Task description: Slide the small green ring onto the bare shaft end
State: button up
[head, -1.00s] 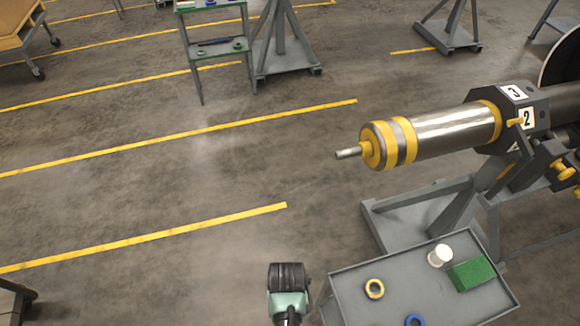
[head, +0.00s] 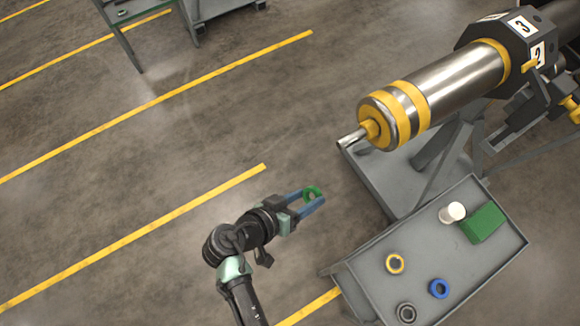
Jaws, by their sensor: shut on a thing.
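The small green ring (head: 312,192) is held between the blue fingers of my gripper (head: 314,199), which is shut on it. The gripper is over the open floor, left of the grey tray table and below the shaft in the picture. The bare shaft end (head: 352,139) is a thin metal stub with nothing on it. It sticks out to the lower left from the yellow-banded metal rotor (head: 452,85). The ring is apart from the shaft end, below and to its left in the picture.
A grey stand base (head: 385,180) lies under the rotor. Open floor lies to the left.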

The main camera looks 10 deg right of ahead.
notch_tip(320, 180, up, 6)
jog(key=w+m+h, duration=0.2)
jog(key=h, duration=0.5)
send_near(339, 146)
jog(key=shift+t, duration=0.4)
jog(key=shift+f+x, duration=0.15)
jog(key=shift+x, duration=1)
jog(key=shift+f+x, duration=0.15)
jog(key=shift+x, duration=1.05)
jog(key=shift+s, duration=0.2)
jog(key=shift+w+d, duration=0.25)
jog(key=shift+d, duration=0.45)
jog(key=shift+w+d, duration=0.1)
jog(key=shift+d, duration=0.2)
jog(key=shift+w+d+b, duration=0.1)
jog(key=shift+d+b, duration=0.2)
jog(key=shift+x, duration=1.2)
jog(key=shift+w+d+b, duration=0.1)
jog(key=shift+d+b, duration=0.1)
jog(key=shift+b, duration=0.1)
